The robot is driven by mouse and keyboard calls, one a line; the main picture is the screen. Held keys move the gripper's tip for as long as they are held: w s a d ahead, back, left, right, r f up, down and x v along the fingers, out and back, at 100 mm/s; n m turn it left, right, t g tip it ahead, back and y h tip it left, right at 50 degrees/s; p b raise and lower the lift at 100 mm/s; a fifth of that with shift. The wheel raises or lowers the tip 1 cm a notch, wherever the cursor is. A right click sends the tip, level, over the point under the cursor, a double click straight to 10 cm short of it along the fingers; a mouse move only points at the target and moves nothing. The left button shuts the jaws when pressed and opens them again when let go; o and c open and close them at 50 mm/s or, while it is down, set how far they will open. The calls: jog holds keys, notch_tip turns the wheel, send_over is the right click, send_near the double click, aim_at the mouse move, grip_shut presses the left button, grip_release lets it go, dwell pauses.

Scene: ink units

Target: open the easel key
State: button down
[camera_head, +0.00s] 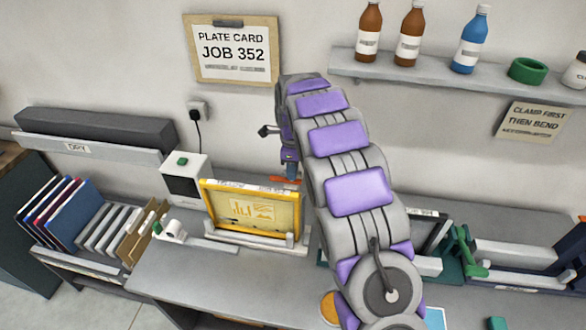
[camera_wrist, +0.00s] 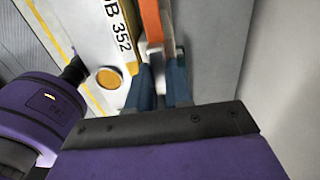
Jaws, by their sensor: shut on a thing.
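An orange strip, which looks like the easel key (camera_wrist: 151,20), runs up from between my blue fingertips in the wrist view. A bit of orange, likely the same key (camera_head: 279,179), shows at the top right corner of the yellow-framed plate (camera_head: 204,204) in the head view. The plate stands upright on a white easel (camera_head: 218,235). My gripper (camera_wrist: 161,68) is shut on the orange key, and its fingers hide the lower end. In the head view my gripper (camera_head: 291,171) points down at that corner. A label ending in 352 (camera_wrist: 121,36) lies beside the key.
A white box with a green button (camera_head: 184,178) stands left of the plate. A dark green clamp unit (camera_head: 467,252) is to the right. A shelf with bottles (camera_head: 445,82) is on the wall behind.

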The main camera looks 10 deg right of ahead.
jog(key=shift+w+r, duration=0.15)
jog(key=shift+r, duration=0.05)
jog(key=c, duration=1.5)
grip_release()
jog(key=o, duration=0.5)
jog(key=shift+a+f, duration=0.15)
jog(key=shift+c, duration=0.2)
notch_tip(320, 180, up, 17)
